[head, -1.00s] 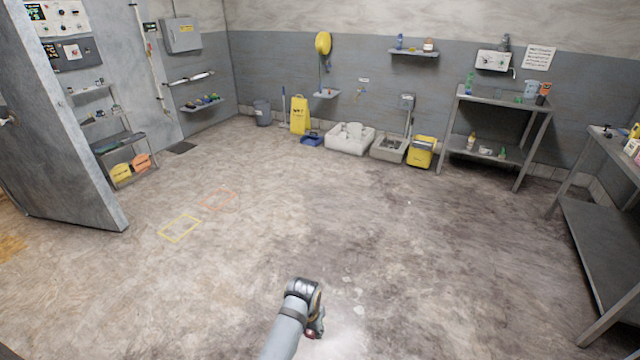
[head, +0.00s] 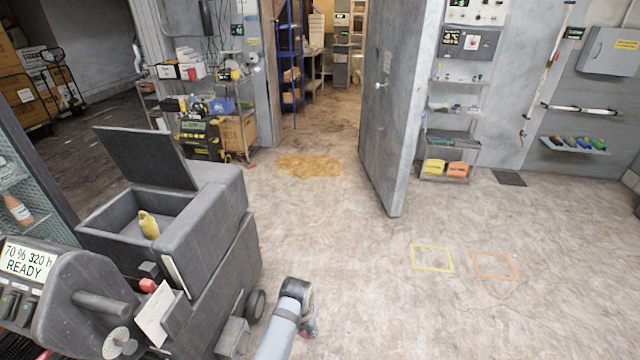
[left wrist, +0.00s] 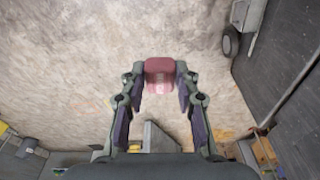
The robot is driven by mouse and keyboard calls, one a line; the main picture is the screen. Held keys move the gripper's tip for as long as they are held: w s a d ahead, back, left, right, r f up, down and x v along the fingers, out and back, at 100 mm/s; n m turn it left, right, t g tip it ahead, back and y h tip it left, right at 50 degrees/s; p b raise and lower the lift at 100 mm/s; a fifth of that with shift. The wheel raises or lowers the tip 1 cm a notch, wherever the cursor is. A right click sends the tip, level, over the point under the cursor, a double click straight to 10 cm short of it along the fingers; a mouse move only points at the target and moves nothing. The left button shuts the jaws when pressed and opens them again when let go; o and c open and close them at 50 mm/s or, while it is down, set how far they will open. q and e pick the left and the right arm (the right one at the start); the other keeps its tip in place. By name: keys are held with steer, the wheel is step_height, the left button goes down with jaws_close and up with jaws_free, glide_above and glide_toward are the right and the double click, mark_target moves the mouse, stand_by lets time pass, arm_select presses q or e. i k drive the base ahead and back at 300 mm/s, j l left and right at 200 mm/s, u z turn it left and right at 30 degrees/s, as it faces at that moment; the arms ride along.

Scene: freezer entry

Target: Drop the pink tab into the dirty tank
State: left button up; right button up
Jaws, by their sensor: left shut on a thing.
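My left gripper (head: 310,322) hangs low at the bottom middle of the head view, over bare floor and to the right of a dark grey floor machine. In the left wrist view its two fingers (left wrist: 160,78) are shut on the pink tab (left wrist: 160,76), a small rounded reddish-pink block at the fingertips. The machine has an open tank (head: 125,222) on top with its dark lid (head: 146,158) raised. A yellow thing (head: 148,224) is inside it. No label shows whether this is the dirty tank. My right gripper is out of view.
The machine's handle and display (head: 28,258) fill the lower left. A grey door (head: 405,110) stands open at the centre, beside a doorway with a yellow-brown floor patch (head: 308,165). A cluttered cart (head: 215,125) stands behind the machine.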

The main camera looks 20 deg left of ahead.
mark_target(133, 231)
steer(key=i+u, duration=0.45)
steer(key=i+l+u, duration=0.15)
steer(key=i+u, duration=0.15)
steer(key=u, duration=0.15)
steer(key=i+l+u, duration=0.25)
steer(key=u, duration=0.2)
steer(key=i+l+u, duration=0.6)
steer(key=l+u, duration=0.3)
steer(key=i+l+u, duration=0.15)
steer(key=l+u, duration=0.3)
